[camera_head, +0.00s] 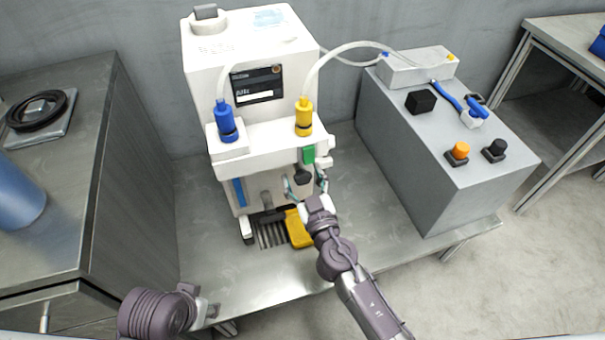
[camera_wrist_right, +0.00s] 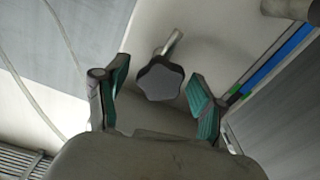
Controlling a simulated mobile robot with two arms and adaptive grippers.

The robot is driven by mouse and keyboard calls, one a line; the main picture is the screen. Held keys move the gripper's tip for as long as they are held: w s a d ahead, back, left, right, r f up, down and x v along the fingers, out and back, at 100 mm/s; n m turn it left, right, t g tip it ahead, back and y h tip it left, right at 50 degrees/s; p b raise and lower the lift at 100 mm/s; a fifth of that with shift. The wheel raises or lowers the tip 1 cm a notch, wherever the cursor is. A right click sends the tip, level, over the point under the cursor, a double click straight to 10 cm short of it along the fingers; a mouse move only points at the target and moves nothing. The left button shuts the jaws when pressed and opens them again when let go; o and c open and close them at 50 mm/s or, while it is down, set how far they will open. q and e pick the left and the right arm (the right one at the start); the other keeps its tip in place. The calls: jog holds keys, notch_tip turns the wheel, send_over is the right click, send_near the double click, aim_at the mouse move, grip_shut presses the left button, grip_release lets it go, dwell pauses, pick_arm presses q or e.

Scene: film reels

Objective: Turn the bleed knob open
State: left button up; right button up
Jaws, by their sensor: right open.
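The bleed knob appears to be the dark lobed knob (camera_head: 302,176) on a short stem at the front of the white machine (camera_head: 262,150). In the right wrist view the knob (camera_wrist_right: 160,80) shows face-on with its metal stem behind it. My right gripper (camera_head: 305,185) is open in front of the machine. Its two green-padded fingers stand to either side of the knob in the wrist view, with gaps on both sides and no contact visible. My left gripper (camera_head: 206,308) is low at the left, mostly hidden by its wrist, away from the machine.
A yellow part (camera_head: 298,228) lies by the dark drain grille (camera_head: 271,233) below the knob. Blue (camera_head: 225,120) and yellow (camera_head: 304,117) bottle fittings with hoses stand above. A grey box (camera_head: 425,160) with buttons is at right. The metal table (camera_head: 215,270) is clear in front.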

jog(key=shift+w, duration=0.15)
jog(key=c, duration=1.2)
jog(key=shift+o, duration=0.2)
